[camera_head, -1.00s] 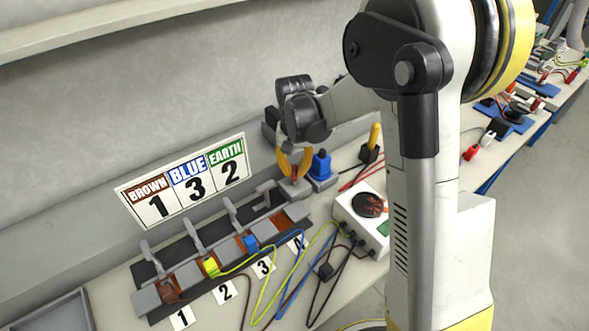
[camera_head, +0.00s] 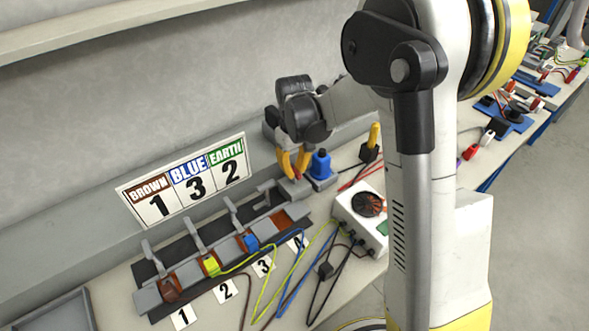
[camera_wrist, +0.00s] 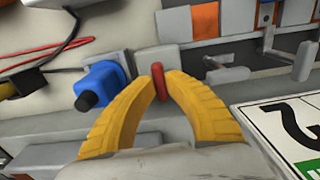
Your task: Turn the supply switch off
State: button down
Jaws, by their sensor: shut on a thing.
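The supply switch (camera_wrist: 160,92) shows as a red handle on a grey base (camera_head: 294,189) at the back of the bench. In the wrist view it stands between the tips of my two yellow fingers. My gripper (camera_wrist: 158,78) is shut on this red handle. In the head view my gripper (camera_head: 296,172) comes down over the switch from above, and its fingers hide most of the handle.
A row of terminals with levers (camera_head: 233,258) and coloured wires lies in front. A numbered sign (camera_head: 183,182) leans at the wall. A yellow-handled tool (camera_head: 374,135) stands behind the box.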

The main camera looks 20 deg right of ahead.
aim_at(295, 170)
dwell(0.4)
jog(key=c, duration=1.4)
grip_release()
notch_tip(295, 170, up, 12)
